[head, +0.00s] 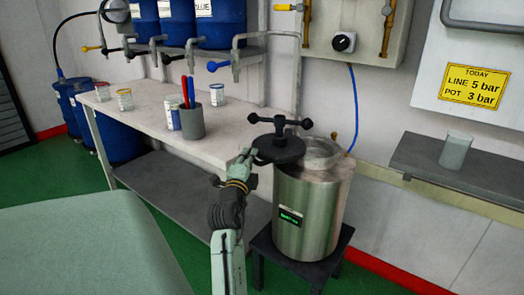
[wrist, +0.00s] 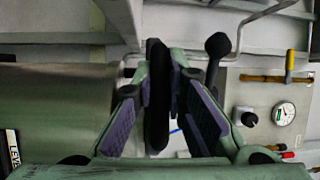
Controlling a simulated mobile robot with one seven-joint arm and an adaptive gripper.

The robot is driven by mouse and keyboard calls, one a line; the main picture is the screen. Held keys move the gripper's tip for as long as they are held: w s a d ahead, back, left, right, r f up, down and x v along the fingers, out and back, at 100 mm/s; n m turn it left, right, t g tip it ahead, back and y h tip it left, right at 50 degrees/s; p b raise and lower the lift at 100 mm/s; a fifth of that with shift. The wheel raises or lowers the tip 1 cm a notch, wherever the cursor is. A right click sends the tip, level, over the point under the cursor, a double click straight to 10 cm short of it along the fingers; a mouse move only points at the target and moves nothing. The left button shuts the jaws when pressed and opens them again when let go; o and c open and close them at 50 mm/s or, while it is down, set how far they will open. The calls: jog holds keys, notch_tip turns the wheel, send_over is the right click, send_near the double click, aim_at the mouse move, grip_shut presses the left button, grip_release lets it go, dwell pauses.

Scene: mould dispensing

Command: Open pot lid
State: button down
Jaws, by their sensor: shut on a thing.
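The steel pot (head: 303,215) stands on a small dark stool, with a green-lit display on its front. Its black lid (head: 281,150), with a ball-ended cross handle (head: 281,123) on top, sits over the left part of the pot's mouth. The pale right part of the pot's top (head: 322,150) shows uncovered. My gripper (head: 256,157) is at the lid's left edge. In the wrist view, the lid (wrist: 157,97) shows edge-on between the purple-padded fingers (wrist: 160,115), which are shut on it. I cannot tell whether the lid still touches the pot.
A pale workbench (head: 150,110) with cups and a grey pen holder (head: 190,121) stands behind left. A wall shelf (head: 460,168) with a glass (head: 455,150) is at right. A blue hose (head: 354,110) hangs behind the pot. Green floor lies in front.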

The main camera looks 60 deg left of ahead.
jog(key=a+m+t+h+b, duration=0.1)
jog(key=b, duration=0.3)
jog(key=a+m+t+h+b, duration=0.1)
jog(key=a+b, duration=0.1)
jog(key=b, duration=0.2)
jog(key=a+t+h+b, duration=0.1)
jog(key=a+h+b, duration=0.1)
jog(key=b, duration=0.2)
jog(key=shift+s+a+m+b, duration=0.1)
jog(key=shift+s+m+b, duration=0.2)
jog(key=shift+s+m, duration=0.1)
jog(key=c, duration=1.6)
grip_release()
jog(key=r+v, duration=0.1)
jog(key=v, duration=1.1)
jog(key=shift+f, duration=0.45)
